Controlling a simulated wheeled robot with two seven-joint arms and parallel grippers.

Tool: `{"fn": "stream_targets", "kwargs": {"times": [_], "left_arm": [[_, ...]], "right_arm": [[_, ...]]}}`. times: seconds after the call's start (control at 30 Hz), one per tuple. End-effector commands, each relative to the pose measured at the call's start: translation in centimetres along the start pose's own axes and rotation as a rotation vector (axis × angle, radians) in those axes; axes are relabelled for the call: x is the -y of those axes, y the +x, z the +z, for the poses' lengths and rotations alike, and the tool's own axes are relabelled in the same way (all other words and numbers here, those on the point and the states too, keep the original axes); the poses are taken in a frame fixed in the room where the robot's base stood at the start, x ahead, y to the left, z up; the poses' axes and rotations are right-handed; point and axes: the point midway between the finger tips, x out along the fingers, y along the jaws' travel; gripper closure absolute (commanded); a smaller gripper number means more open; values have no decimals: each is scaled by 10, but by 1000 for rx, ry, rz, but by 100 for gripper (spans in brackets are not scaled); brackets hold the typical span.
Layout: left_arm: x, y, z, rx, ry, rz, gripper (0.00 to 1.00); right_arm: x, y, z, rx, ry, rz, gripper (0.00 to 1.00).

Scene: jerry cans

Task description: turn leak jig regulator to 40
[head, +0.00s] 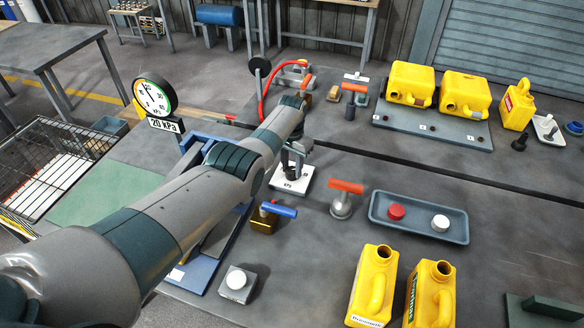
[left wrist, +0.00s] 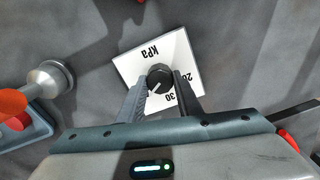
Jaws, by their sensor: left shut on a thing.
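The leak jig regulator is a black knob on a white plate (head: 291,184) marked kPa, standing on the grey bench. In the left wrist view the knob (left wrist: 159,77) sits between the fingers of my left gripper (left wrist: 159,88), which is shut on it. A pale pointer line on the knob points down and left; 20 and 30 show on the plate (left wrist: 148,57), partly covered by a finger. My left gripper (head: 293,164) comes down on the knob from above. The round dial gauge (head: 154,97) stands over a sign (head: 165,125) reading 20 kPa. My right gripper is out of view.
A red-handled valve (head: 342,198) and a blue-handled valve (head: 272,214) stand close to the regulator. A tray (head: 456,236) holds red and white caps. Several yellow jerry cans (head: 374,285) stand in front and at the back right.

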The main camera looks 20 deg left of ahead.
Motion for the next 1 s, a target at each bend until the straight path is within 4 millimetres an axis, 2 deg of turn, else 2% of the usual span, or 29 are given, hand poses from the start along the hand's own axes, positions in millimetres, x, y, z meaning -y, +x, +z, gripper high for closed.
{"fn": "stream_targets", "kwargs": {"times": [0.43,0.47,0.53,1.0], "left_arm": [[0,-1,-1,-2,17,-1,91],[0,-1,-1,-2,17,-1,66],[0,-1,-1,-2,16,-1,50],[0,-5,0,-1,15,0,50]], "right_arm": [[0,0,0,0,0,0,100],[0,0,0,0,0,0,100],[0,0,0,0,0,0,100],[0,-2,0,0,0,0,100]]}}
